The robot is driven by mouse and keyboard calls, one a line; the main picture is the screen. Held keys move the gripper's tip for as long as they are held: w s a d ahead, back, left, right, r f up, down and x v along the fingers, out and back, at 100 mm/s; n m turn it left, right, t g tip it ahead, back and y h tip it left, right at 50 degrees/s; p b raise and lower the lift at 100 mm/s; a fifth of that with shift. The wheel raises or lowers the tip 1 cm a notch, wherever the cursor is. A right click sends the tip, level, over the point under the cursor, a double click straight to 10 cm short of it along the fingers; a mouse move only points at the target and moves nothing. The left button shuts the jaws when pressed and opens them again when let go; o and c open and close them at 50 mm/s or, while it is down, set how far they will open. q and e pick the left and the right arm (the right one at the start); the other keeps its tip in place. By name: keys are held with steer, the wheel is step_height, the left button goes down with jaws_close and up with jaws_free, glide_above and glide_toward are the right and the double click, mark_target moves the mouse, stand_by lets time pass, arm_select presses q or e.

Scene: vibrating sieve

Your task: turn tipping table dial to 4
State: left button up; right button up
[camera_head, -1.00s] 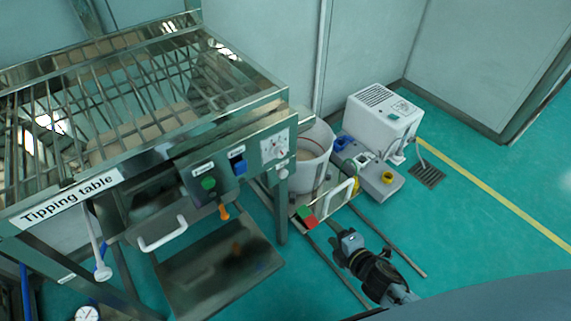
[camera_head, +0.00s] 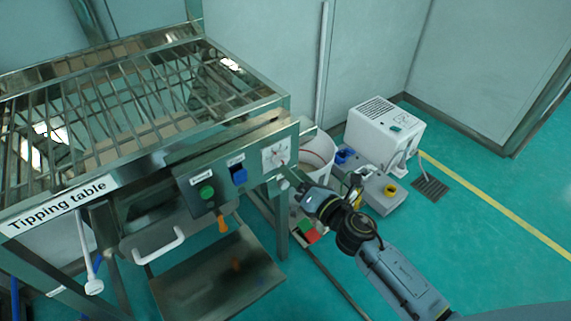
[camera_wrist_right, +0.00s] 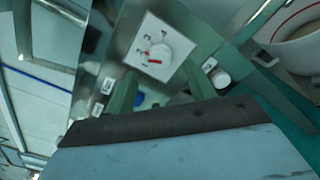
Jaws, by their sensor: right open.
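The tipping table (camera_head: 130,170) stands at the left in the head view. Its white dial (camera_head: 276,154) sits on a square white plate at the right end of the front panel. My left gripper is not in view.
A green button (camera_head: 207,191), a blue switch (camera_head: 239,176) and an orange part (camera_head: 222,224) are left of the dial. A round white knob (camera_wrist_right: 221,78) is close to the right finger. A white bucket (camera_head: 318,155) and white machine (camera_head: 384,132) stand behind my right arm.

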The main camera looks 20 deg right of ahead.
mark_target(280, 160)
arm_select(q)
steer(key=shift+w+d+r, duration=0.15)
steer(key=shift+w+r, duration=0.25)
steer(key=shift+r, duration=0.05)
arm_select(e)
steer(key=x, duration=0.4)
steer(key=shift+w+a, duration=0.1)
steer(key=shift+w, duration=0.2)
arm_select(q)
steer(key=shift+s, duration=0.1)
arm_select(e)
steer(key=shift+c, duration=0.9)
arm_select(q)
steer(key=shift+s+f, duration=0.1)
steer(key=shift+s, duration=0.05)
arm_select(e)
steer(key=c, duration=0.8)
